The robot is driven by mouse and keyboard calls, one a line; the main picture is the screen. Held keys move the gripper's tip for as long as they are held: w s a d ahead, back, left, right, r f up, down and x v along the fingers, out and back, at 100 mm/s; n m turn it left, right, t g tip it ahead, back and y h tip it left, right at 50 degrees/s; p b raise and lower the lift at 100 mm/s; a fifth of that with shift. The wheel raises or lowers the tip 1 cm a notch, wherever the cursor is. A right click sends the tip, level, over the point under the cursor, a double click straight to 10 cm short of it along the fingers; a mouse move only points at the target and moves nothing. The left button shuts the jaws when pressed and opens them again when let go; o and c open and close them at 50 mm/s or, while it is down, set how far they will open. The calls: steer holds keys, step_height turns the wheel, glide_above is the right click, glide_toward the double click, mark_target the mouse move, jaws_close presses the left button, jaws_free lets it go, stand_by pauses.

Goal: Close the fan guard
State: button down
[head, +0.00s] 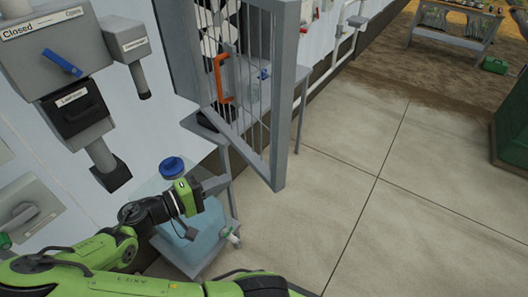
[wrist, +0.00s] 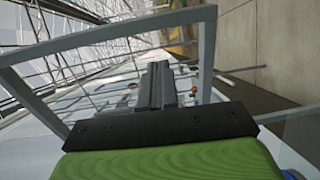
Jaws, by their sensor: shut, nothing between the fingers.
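The fan guard (head: 284,95) is a grey metal frame with thin upright bars. It stands swung out from the white wall, at an angle over the floor, in the head view's upper middle. An orange handle (head: 222,78) shows upright at the bars. Dark fan parts show behind them, partly hidden. My gripper (head: 222,184) is below the guard in the head view, apart from the handle, its fingers together and empty. In the wrist view the shut fingers (wrist: 165,84) point toward the guard's grey frame (wrist: 110,46); whether they touch it cannot be told.
Grey wall boxes (head: 65,55) with a "Closed" label are at the left. A grey table stands behind the guard. The concrete floor (head: 350,190) to the right is clear.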

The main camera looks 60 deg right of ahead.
steer(key=r+h, duration=0.1)
glide_above(265, 156)
steer(key=s+a, duration=0.2)
steer(key=a, duration=0.3)
steer(key=shift+d+f, duration=0.1)
